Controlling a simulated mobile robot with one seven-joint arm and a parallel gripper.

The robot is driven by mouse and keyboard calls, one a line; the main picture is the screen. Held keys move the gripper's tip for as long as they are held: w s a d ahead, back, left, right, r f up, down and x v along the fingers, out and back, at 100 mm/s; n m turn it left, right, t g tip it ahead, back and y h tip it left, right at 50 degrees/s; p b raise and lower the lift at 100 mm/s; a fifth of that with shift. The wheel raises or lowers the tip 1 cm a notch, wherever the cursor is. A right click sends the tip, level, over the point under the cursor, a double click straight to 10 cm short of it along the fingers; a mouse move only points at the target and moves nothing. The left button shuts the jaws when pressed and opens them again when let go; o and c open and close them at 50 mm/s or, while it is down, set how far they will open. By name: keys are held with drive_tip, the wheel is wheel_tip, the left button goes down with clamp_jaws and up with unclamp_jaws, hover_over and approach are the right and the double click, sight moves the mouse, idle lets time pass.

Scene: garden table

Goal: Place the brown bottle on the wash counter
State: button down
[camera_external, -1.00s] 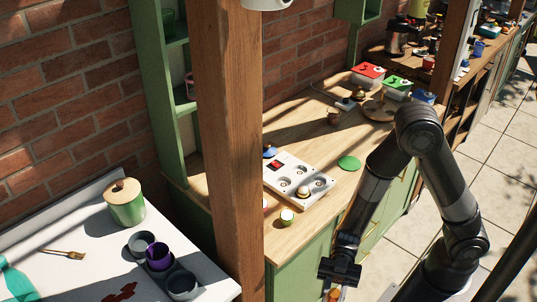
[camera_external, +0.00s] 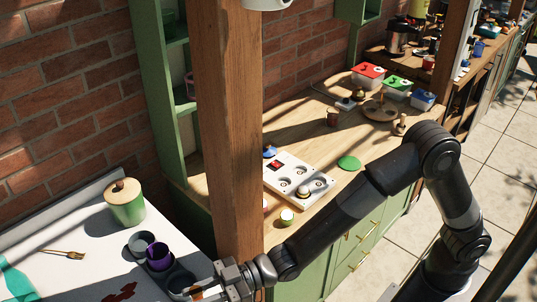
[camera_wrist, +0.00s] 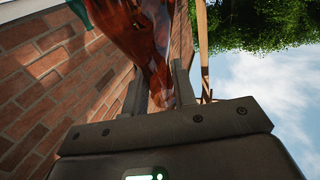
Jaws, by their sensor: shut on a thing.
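The brown bottle (camera_wrist: 150,45) is glossy, translucent red-brown glass and fills the upper middle of the wrist view. My gripper (camera_wrist: 160,95) is shut on it, with one finger on each side. In the external view my gripper (camera_external: 215,288) is at the bottom, by the right edge of the white counter, which I take as the wash counter (camera_external: 80,228). Only a small orange-brown patch shows at the fingers there; the rest of the bottle is hidden or out of frame. I cannot tell its height above the counter.
Several cups, one a purple cup (camera_external: 158,257), stand at the counter's right side beside my gripper. A green pot (camera_external: 126,206), a fork (camera_external: 62,254) and a teal bottle (camera_external: 16,281) are farther left. A wooden post (camera_external: 232,140) rises behind the gripper.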

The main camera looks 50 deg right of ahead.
drive_tip(key=w+a+r+m+t+h, duration=0.1)
drive_tip(key=w+a+r+m+t, duration=0.1)
drive_tip(key=w, duration=0.7)
drive_tip(key=w+a+r+m+t+h, duration=0.1)
drive_tip(key=w+a+t+h, duration=0.1)
drive_tip(key=w, duration=0.7)
drive_tip(key=w+a+r+m+t+h, duration=0.1)
drive_tip(key=w+a+r+m+t, duration=0.15)
drive_tip(key=w, duration=0.65)
wheel_tip(320, 180, down, 8)
drive_tip(key=shift+w+d+f, duration=0.15)
drive_tip(key=shift+d, duration=0.3)
drive_tip(key=shift+f+n, duration=0.1)
drive_tip(key=shift+n, duration=0.15)
drive_tip(key=c, duration=1.2)
unclamp_jaws()
drive_tip(key=shift+o, duration=0.2)
drive_tip(key=shift+v, duration=2.05)
